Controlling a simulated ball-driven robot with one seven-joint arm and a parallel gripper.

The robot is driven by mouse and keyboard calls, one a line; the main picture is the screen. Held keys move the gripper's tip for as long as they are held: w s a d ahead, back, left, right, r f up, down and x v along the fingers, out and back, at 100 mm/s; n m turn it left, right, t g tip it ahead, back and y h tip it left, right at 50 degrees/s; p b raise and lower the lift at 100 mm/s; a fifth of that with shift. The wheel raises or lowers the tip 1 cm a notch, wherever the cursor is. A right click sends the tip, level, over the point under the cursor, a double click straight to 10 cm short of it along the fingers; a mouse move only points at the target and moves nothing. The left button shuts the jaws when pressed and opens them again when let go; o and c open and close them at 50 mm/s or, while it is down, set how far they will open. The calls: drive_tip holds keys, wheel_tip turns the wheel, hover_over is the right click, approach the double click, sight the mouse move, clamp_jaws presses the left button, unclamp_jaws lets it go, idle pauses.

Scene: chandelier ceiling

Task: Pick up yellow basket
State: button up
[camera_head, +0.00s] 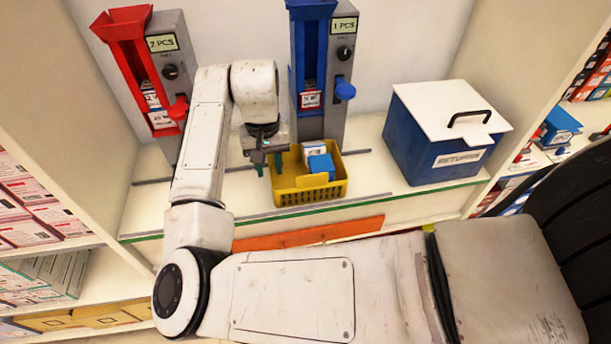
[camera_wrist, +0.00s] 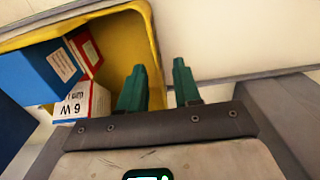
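The yellow basket (camera_head: 312,195) stands on the white shelf below the blue dispenser. It holds small boxes, among them a blue box (camera_head: 321,167) and a white box (camera_head: 314,149). In the wrist view the basket (camera_wrist: 127,42) fills the upper left, with the boxes inside it. My gripper (camera_head: 268,165) is at the basket's left side, pointing down. Contact with the wall cannot be told.
A red dispenser (camera_head: 148,75) marked "2 PCS" and a blue dispenser (camera_head: 313,60) marked "1 PCS" stand behind. A blue returns box (camera_head: 437,140) with a white lid is to the right. Shelf room is free between the basket and this box.

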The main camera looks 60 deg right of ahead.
drive_tip(key=shift+s+a+f, duration=0.1)
drive_tip(key=shift+f, duration=1.65)
clamp_jaws()
